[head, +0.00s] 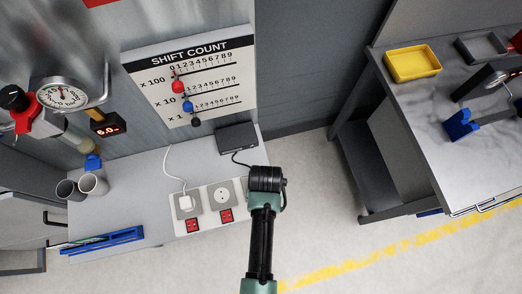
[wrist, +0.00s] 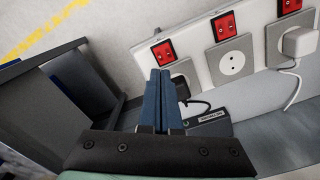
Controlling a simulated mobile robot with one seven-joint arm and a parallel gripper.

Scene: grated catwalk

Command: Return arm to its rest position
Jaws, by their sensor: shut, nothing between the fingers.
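My arm (head: 261,235) reaches up from the bottom middle of the head view, in front of the bench's right end. Its dark end covers the right part of the socket strip, and the fingers are hidden there. In the wrist view my gripper (wrist: 160,78) shows two blue-grey fingers pressed together, with nothing between them. The fingers point towards the socket strip (wrist: 208,75) and overlap its end in the picture. I cannot tell how far apart they are.
The grey bench (head: 137,165) holds cups (head: 93,184), a black box (head: 237,138) with a cable and a blue level (head: 103,241). A white plug (head: 186,203) sits in the strip. A cart with a yellow tray (head: 412,63) stands right. Open floor (head: 325,222) lies between.

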